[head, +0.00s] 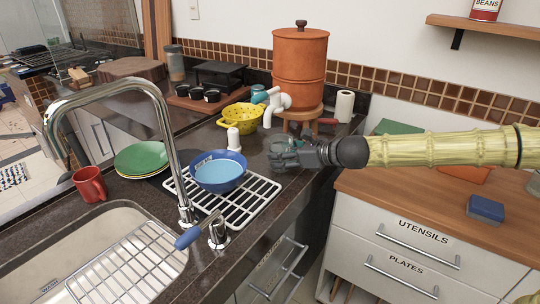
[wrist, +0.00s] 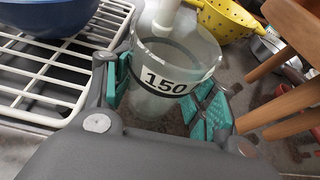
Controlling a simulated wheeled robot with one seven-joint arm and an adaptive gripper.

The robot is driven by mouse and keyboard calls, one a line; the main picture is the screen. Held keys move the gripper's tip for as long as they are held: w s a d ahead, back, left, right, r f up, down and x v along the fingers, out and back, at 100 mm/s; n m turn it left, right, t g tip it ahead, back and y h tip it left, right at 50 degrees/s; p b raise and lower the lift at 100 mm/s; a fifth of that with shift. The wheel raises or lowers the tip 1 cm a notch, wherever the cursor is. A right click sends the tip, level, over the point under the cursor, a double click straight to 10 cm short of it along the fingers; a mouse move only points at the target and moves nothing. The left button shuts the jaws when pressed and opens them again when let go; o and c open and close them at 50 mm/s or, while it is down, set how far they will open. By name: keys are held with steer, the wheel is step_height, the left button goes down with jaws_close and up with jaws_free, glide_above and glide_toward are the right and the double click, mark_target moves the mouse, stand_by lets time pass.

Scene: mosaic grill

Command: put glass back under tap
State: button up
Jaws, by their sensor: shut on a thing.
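The clear glass (wrist: 158,98) has a black-and-white band marked 150. It stands upright between the teal pads of my gripper (wrist: 165,90), which is shut on it. In the head view my gripper (head: 284,152) is over the dark counter, right of the dish rack, and the glass is hard to make out there. The clay water filter (head: 299,58) stands on a wooden stool behind my gripper, with a white tap (head: 275,104) at its front left. The glass is in front of the stool, not under this tap. A chrome sink tap (head: 165,110) arches at the left.
A white dish rack (head: 255,203) holds a blue bowl (head: 219,172). A white bottle-like thing (head: 233,139) and a yellow colander (head: 242,120) stand behind it. The stool's wooden legs (wrist: 298,73) are close on the right in the wrist view. The counter edge is near my gripper.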

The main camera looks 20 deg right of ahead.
steer(key=shift+w+a, duration=0.45)
steer(key=shift+w, duration=0.1)
steer(key=shift+w+a, duration=0.95)
steer(key=shift+w, duration=0.2)
steer(key=shift+w+a+f, duration=0.2)
steer(key=shift+w, duration=0.1)
steer(key=shift+s+d+f, duration=0.1)
steer(key=shift+d+f, duration=0.05)
steer(key=shift+f, duration=0.2)
steer(key=shift+f+b, duration=0.15)
steer(key=shift+b, duration=0.25)
steer(key=o, duration=1.4)
steer(key=shift+c, duration=0.2)
steer(key=shift+r, duration=0.2)
